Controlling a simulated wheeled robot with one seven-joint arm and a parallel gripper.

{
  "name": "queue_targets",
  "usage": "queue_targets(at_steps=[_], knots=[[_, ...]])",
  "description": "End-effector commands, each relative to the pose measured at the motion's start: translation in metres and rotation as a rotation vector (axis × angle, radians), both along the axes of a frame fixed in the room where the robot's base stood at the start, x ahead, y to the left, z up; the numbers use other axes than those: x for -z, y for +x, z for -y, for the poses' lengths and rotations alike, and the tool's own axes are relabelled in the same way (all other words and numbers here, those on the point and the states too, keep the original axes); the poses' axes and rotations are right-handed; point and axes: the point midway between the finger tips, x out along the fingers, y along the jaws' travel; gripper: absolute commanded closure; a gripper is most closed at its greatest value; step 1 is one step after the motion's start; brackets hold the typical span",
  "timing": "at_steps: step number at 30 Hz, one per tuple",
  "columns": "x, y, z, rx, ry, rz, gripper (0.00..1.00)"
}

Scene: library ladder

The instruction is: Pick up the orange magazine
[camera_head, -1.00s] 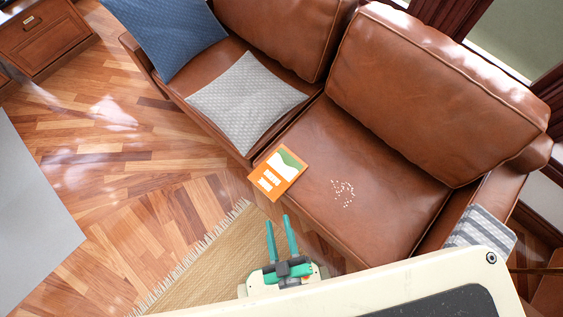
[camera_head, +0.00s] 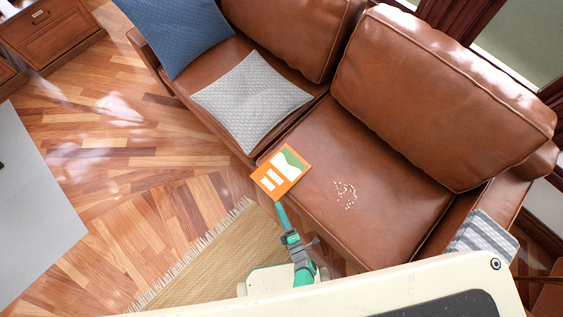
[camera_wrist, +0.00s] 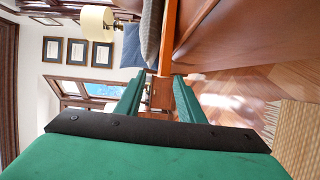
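The orange magazine (camera_head: 269,180), with white and green on its cover, lies flat on the brown leather seat and sticks out past its front edge. In the wrist view the magazine (camera_wrist: 168,40) is seen edge-on as a thin orange strip, ahead of and between the finger lines. My gripper (camera_head: 280,207) is just in front of the magazine's near corner, its fingers stacked one over the other. In the wrist view my gripper (camera_wrist: 159,78) is open, with a gap between the two green fingers. I cannot tell whether the tips reach the magazine.
A grey cushion (camera_head: 250,102) and a blue cushion (camera_head: 177,38) lie on the sofa's left part. White crumbs (camera_head: 345,194) are on the seat right of the magazine. A fringed rug (camera_head: 215,262) lies below my gripper.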

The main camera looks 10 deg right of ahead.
Motion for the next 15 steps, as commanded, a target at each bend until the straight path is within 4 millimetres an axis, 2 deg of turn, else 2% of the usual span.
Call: queue_targets(at_steps=[8,15], knots=[[0.005,0.013,-0.012,-0.019,-0.029,0.021,0.65],[0.005,0.045,-0.02,-0.02,-0.028,0.021,0.65]])
